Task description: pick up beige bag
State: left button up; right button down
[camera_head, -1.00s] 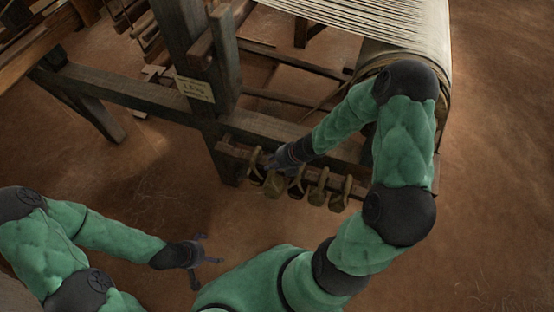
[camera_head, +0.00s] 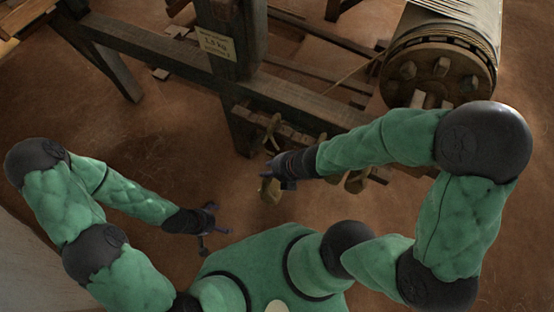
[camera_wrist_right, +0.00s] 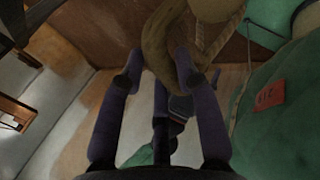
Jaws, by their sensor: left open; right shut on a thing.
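My right gripper (camera_head: 273,173) is shut on a beige bag (camera_head: 269,190), which hangs at its fingertips in front of the loom, apart from the rail as far as I can see. My left gripper (camera_head: 214,236) is open and empty, low at the left of the right gripper, over bare floor.
Similar bags (camera_head: 355,182) still hang at the loom's rail, partly hidden by my right arm. The loom's dark post carries a paper label (camera_head: 217,38). A thread-wound roller (camera_head: 440,75) stands at upper right. The brown floor (camera_head: 150,150) at left is clear.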

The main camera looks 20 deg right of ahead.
jog(key=s+a, duration=0.7)
jog(key=a, duration=0.2)
jog(key=shift+s, duration=0.3)
jog(key=shift+a, duration=0.15)
jog(key=shift+r, duration=0.1)
dwell(0.4)
